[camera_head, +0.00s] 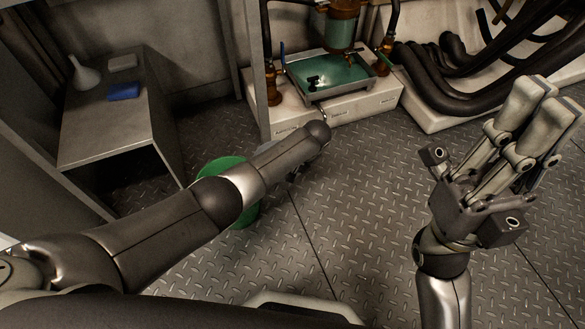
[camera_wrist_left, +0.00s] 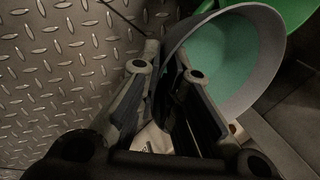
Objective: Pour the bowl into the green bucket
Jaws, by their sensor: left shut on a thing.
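A grey bowl (camera_wrist_left: 268,52) with a teal-green inside fills the upper right of the left wrist view. My left gripper (camera_wrist_left: 172,70) is shut on the bowl's near side, and the bowl looks tilted in this view. The green bucket (camera_head: 250,215) stands on the floor left of centre in the head view, partly covered by my left arm. Its green edge also shows behind the bowl in the left wrist view (camera_wrist_left: 298,12). The bowl and most of my left gripper are hidden behind the arm in the head view. My right gripper (camera_head: 542,100) is empty, its fingers apart, pointing up at the right.
A grey side table (camera_head: 100,140) at the left holds a white funnel-like thing (camera_head: 84,75), a blue block (camera_head: 124,91) and a grey block (camera_head: 122,62). A pump unit with a teal tray (camera_head: 330,75) and thick black hoses (camera_head: 450,75) stand at the back. Floor plating is clear in the middle.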

